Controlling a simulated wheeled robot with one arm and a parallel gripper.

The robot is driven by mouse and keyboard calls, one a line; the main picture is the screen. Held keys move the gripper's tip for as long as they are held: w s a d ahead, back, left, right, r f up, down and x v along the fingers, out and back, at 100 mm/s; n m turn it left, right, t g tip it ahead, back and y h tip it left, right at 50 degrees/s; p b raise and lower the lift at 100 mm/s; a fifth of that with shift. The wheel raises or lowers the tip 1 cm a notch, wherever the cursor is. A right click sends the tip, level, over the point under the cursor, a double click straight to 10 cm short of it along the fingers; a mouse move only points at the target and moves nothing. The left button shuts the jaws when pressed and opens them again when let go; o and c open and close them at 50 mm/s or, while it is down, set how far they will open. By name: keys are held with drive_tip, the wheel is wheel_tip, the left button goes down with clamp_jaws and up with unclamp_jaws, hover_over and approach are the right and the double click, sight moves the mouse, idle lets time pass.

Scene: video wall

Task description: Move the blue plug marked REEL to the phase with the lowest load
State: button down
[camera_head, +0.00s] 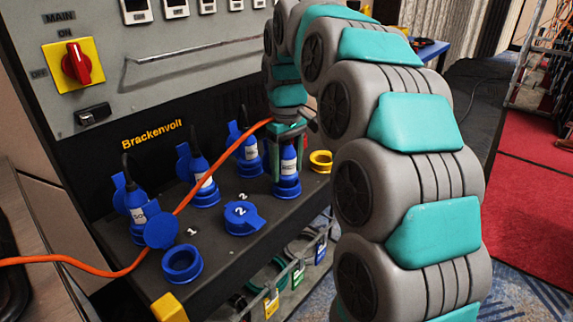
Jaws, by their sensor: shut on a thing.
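My gripper (287,143) is shut on a blue plug (289,168) with a white label, too small to read for certain. The plug stands upright at a blue socket ring on the black panel; I cannot tell whether it is fully seated. An orange cable (185,200) runs from the gripper down to the left. An open blue socket (182,263) is by the mark 1. A blue socket with its lid shut (241,218) bears the mark 2. The load meters (135,11) are at the top, cut off and unreadable.
Other blue plugs with white labels stand in the back row (136,203), (204,183), (248,154). A yellow ring (321,161) is right of the held plug. A red switch (76,63) and a metal bar (190,52) are on the grey wall. Cables hang below the panel.

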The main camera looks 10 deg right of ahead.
sight(287, 144)
drive_tip(key=shift+f, duration=0.5)
unclamp_jaws()
idle(0.3)
drive_tip(key=shift+r+p, duration=1.4)
drive_tip(key=shift+r, duration=1.65)
drive_tip(key=shift+s, duration=0.1)
drive_tip(key=s+f+m, duration=0.1)
drive_tip(key=s+f, duration=0.3)
drive_tip(key=s, duration=0.7)
drive_tip(key=s+f+m+g, duration=0.1)
drive_tip(key=s+f, duration=0.4)
drive_tip(key=s, duration=0.7)
drive_tip(key=s+f+m, duration=0.3)
drive_tip(key=s+f, duration=0.1)
drive_tip(key=s, duration=0.8)
drive_tip(key=shift+f+g, duration=0.3)
drive_tip(key=shift+g, duration=0.1)
